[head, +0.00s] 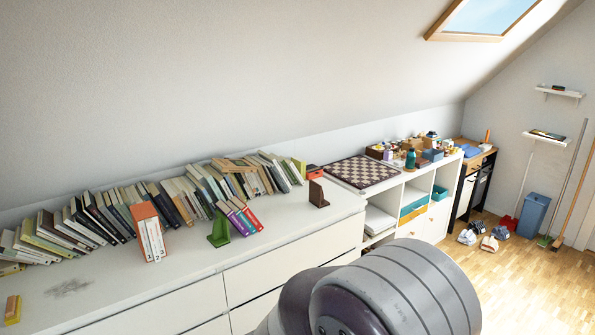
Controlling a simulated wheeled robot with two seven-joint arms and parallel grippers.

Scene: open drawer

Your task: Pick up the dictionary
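A long row of leaning books (95,218) runs along the top of the white dresser (290,246). A boxed set with an orange top and white spines (149,232) stands in front of the row. Purple and red books (240,217) lean beside a green bookend (219,232). I cannot tell which book is the dictionary, as the titles are too small to read. Neither of my grippers is in view. A grey link of my arm fills the bottom centre and hides part of the dresser front.
A brown bookend (318,194) stands near the dresser's right end. A chessboard (361,171) and small items lie on the white shelf unit (410,190). A yellow object (12,310) is at the far left. Wooden floor is open at right, near a blue bin (532,215).

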